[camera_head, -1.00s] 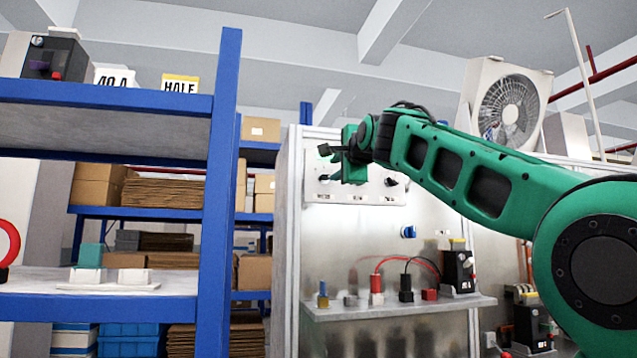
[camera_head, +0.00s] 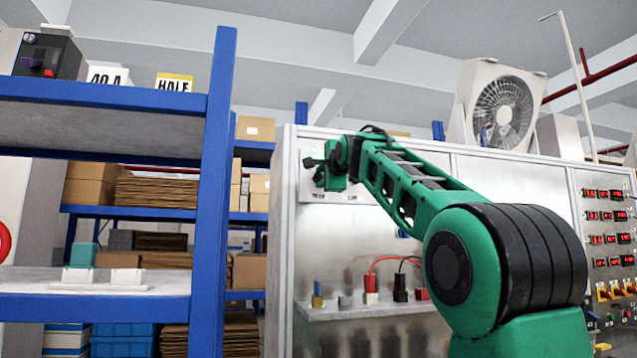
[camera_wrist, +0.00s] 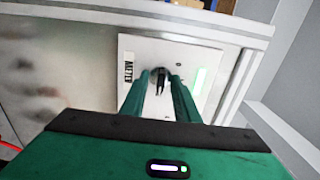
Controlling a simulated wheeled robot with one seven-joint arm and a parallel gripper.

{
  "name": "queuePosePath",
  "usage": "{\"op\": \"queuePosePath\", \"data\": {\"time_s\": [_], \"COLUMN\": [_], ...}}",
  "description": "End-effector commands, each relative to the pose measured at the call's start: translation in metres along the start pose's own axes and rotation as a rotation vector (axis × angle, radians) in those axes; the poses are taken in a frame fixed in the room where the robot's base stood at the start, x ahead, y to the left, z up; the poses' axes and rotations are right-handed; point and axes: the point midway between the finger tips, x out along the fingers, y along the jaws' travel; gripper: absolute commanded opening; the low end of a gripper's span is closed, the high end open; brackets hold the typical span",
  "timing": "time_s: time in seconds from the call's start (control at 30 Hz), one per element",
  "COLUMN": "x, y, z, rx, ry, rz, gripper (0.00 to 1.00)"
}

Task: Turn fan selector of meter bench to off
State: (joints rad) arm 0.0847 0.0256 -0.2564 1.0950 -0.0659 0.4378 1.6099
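The meter bench (camera_head: 360,250) is a pale metal cabinet; its white selector plate (camera_head: 350,195) is largely hidden behind my arm in the head view. Contact with the knob cannot be told. In the head view my gripper (camera_head: 318,165) is at the plate's left.
A bench shelf (camera_head: 370,311) below holds several terminals with red and black leads. A white fan (camera_head: 503,108) stands on top of the bench. Blue shelving (camera_head: 212,200) with boxes stands left. A panel of red displays and switches (camera_head: 606,240) is at right.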

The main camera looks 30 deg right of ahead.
Motion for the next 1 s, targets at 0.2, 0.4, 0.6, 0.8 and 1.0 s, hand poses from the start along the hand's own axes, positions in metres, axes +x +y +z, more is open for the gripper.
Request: {"op": "queuePosePath", "data": {"time_s": [0.2,0.4,0.6,0.8,1.0], "x": [-0.0003,-0.0002,-0.0001,0.0001,0.0002], "y": [0.0,0.0007,0.0013,0.002,0.0025], "z": [-0.0001,0.0,0.0,-0.0002,0.0001], "rx": [0.0,-0.002,-0.039,-0.146,-0.317], "ry": [0.0,0.0,0.0,0.001,0.0], "rz": [0.0,0.002,0.004,0.005,0.007], "gripper": [0.0,0.0,0.0,0.0,0.0]}}
